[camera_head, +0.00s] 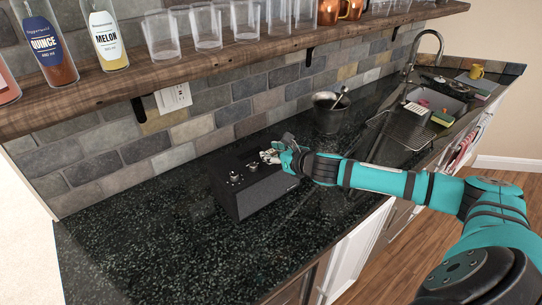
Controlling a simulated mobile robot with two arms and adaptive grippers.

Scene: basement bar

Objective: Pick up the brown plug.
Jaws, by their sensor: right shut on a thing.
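My right arm reaches in from the right. Its gripper (270,156) is at the top of a black box (262,196) on the dark counter, by the box's back right side. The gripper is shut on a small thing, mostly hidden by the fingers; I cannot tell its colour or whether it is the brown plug. No brown plug can be made out elsewhere. Small metallic knobs or jacks (236,178) stand on the box's top. My left gripper is not in view.
A wooden shelf (190,65) with bottles, glasses and copper mugs overhangs the counter at the back. A dark pot (327,115) stands behind the gripper. A sink with a drying rack (402,130) is to the right. The counter (130,240) left of the box is clear.

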